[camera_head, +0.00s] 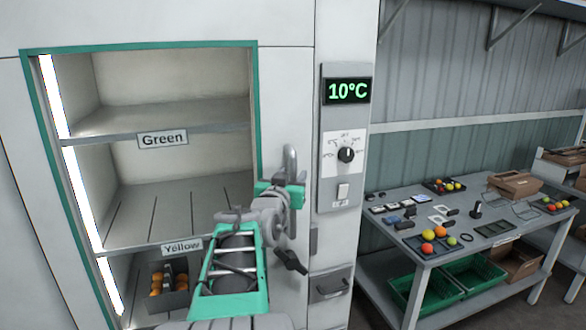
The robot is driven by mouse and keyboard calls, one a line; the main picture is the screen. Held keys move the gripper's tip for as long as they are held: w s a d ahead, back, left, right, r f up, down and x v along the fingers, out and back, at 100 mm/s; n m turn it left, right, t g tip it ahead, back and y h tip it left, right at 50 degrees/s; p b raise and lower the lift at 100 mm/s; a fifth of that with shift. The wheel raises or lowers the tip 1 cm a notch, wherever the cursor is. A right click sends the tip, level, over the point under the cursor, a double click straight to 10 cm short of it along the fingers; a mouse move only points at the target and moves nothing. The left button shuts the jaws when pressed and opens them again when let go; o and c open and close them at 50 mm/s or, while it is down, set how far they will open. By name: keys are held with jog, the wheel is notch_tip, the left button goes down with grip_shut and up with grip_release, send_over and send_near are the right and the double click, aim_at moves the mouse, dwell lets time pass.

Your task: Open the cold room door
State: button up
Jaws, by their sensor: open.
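The cold room (285,75) fills the left of the view, a white cabinet front with a teal-framed opening. Shelves show through the opening; I cannot tell whether a clear door pane covers it. A grey upright bar handle (291,160) stands on the white front, right of the teal frame. My arm reaches up from the bottom centre, and my gripper (284,188) is open at the lower part of the handle. The handle's lower end is hidden behind my gripper, and I cannot tell whether the jaws touch it.
A control panel (343,115) reading 10°C, with dial and switch, is right of the handle. Shelves are labelled Green (163,139) and Yellow (182,245); orange fruit sits low in a dark box. A grey table (395,232) with fruit and tools stands right, green crates (462,281) below.

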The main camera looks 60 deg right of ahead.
jog(key=shift+w+d, duration=0.2)
jog(key=shift+d, duration=0.6)
jog(key=shift+c, duration=0.2)
grip_shut()
dwell(0.6)
